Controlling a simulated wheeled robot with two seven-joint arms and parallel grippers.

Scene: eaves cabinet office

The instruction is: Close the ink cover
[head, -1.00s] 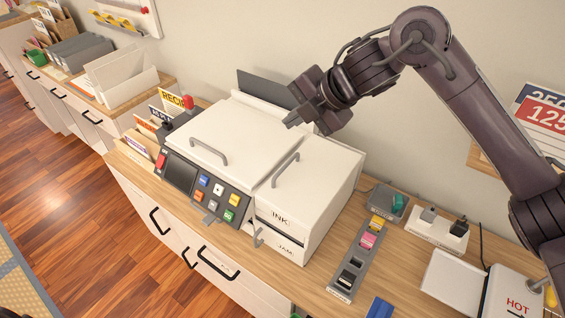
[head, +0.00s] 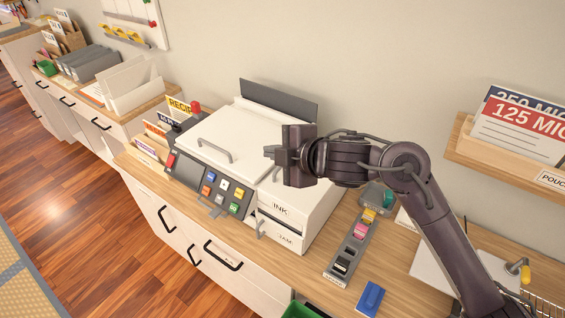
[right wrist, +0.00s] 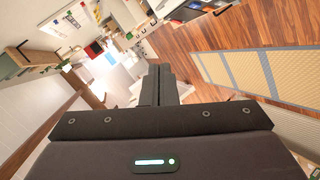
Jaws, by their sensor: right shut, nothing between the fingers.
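The white copier's ink cover (head: 283,196) is the right-hand top part, above the front marked INK (head: 281,210). It looks lowered and about level with the top beside it, but my right gripper and wrist hide its handle and much of its surface. I cannot tell whether it is fully seated. My right gripper (head: 270,153) is shut and empty, over or just above the cover, with its fingers pointing left. In the right wrist view its dark fingers (right wrist: 158,72) lie together. My left gripper is not in view.
The copier's other lid has a grey handle (head: 215,149), with a button panel (head: 222,191) in front. A grey cartridge tray (head: 347,252) and a blue block (head: 369,298) lie on the counter to the right. A wall shelf (head: 500,160) holds pouch packs.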

